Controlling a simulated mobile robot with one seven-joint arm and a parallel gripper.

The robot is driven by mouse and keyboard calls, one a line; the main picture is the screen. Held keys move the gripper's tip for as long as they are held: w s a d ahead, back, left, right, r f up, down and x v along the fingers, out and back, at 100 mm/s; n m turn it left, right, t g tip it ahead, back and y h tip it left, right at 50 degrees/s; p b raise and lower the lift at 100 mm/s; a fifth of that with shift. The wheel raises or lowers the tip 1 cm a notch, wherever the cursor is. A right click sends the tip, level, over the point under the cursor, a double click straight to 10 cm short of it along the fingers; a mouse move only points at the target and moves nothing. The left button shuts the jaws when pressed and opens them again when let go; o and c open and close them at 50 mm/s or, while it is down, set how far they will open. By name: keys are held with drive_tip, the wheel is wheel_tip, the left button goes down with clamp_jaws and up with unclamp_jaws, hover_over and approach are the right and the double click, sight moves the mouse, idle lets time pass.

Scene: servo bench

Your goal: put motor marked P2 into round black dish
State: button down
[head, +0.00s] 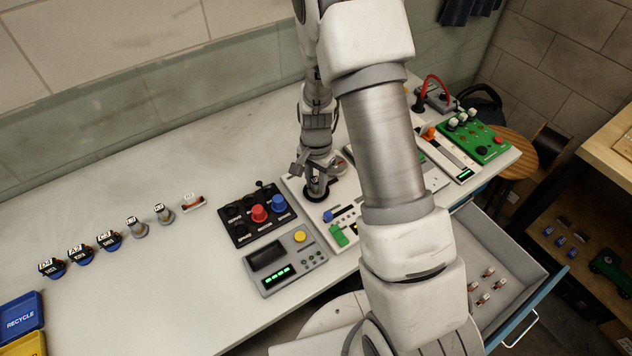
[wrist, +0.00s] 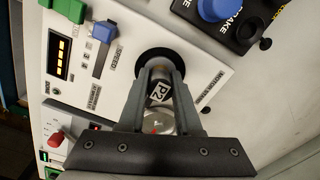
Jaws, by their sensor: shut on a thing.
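The motor marked P2 (wrist: 161,91) shows in the wrist view as a small grey cylinder with its label facing the camera. My gripper (wrist: 158,74) is shut on it, one finger on each side. A round black dish (wrist: 180,60) on the white panel, beside the words "motor stand", lies right at the fingertips. In the head view the dish (head: 316,194) is directly below my gripper (head: 315,178), which hides the motor there. Whether the motor touches the dish bottom cannot be told.
The white panel (wrist: 112,75) also carries a blue slider (wrist: 103,31) and a round gauge (wrist: 158,122). A black control box (head: 240,228) stands close on the left. Several motors (head: 108,240) stand in a row farther left. An open drawer (head: 530,270) is at right.

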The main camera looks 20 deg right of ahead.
drive_tip(key=shift+f, duration=0.15)
drive_tip(key=c, duration=0.5)
unclamp_jaws()
drive_tip(key=shift+r+p, duration=1.5)
drive_tip(key=shift+r, duration=1.05)
drive_tip(key=shift+r+p, duration=1.35)
drive_tip(key=shift+r, duration=0.65)
